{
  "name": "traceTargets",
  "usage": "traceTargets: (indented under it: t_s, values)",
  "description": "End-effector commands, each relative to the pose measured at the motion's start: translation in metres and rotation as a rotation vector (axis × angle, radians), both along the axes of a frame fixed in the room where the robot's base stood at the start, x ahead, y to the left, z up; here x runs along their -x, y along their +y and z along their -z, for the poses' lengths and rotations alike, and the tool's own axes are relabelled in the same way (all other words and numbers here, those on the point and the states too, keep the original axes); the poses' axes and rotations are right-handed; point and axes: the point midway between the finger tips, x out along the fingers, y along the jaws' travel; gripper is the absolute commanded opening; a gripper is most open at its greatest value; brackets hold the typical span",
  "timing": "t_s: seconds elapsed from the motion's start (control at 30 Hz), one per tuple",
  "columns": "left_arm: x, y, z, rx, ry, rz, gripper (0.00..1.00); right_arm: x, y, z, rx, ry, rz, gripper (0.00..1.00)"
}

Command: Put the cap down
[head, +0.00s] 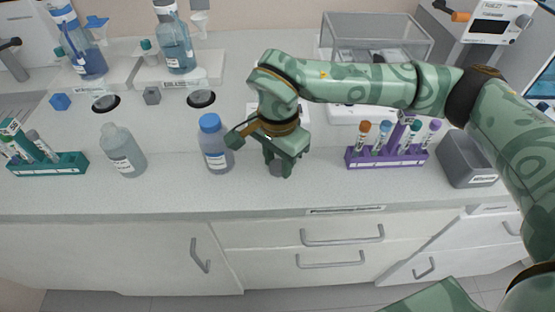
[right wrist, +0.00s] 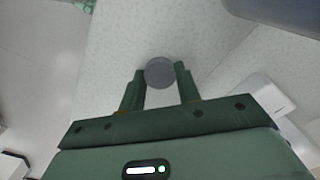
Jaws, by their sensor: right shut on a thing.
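My right gripper (head: 279,170) is low over the front part of the counter, right of the blue-capped bottle. It is shut on a round grey cap (right wrist: 160,72), which sits between the two fingertips in the right wrist view. In the head view the cap (head: 277,171) shows as a small grey shape under the gripper, partly hidden by the fingers. I cannot tell whether it touches the counter (head: 310,194). My left gripper is not in view.
A bottle with a blue cap (head: 214,143) stands just left of the gripper. A pale bottle without a visible cap (head: 122,150) stands farther left. A purple tube rack (head: 387,158) and a grey bin (head: 467,160) are to the right. The counter near its front edge is clear.

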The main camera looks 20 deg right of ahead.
Motion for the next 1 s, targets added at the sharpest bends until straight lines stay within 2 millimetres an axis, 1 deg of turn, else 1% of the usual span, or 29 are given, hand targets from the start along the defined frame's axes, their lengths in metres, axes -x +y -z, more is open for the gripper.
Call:
traceTargets:
  t_s: [0.2, 0.23, 0.3, 0.53, 0.63, 0.77, 0.9, 1.0]
  values:
    - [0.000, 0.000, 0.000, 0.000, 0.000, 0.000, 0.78, 0.000, 0.000, 0.002, 0.000, 0.000, 0.000, 0.06]
    - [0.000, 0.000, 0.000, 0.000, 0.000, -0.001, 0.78, 0.000, 0.000, 0.002, 0.000, 0.000, 0.000, 0.38]
    - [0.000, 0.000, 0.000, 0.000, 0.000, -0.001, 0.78, 0.000, 0.000, 0.002, 0.000, 0.000, 0.000, 0.55]
    - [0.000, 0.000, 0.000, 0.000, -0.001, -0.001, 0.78, 0.001, 0.000, 0.001, 0.000, 0.001, 0.000, 0.55]
    - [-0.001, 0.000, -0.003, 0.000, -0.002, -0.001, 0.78, 0.000, 0.000, -0.007, 0.000, -0.001, 0.000, 0.55]
    - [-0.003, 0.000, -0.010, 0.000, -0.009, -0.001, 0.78, 0.000, 0.000, -0.033, 0.001, -0.005, 0.001, 0.55]
    - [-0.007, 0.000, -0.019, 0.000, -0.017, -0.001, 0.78, 0.000, 0.000, -0.068, 0.000, -0.007, 0.000, 0.55]
    - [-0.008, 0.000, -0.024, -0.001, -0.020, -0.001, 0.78, 0.000, 0.000, -0.090, 0.000, -0.006, 0.000, 0.55]
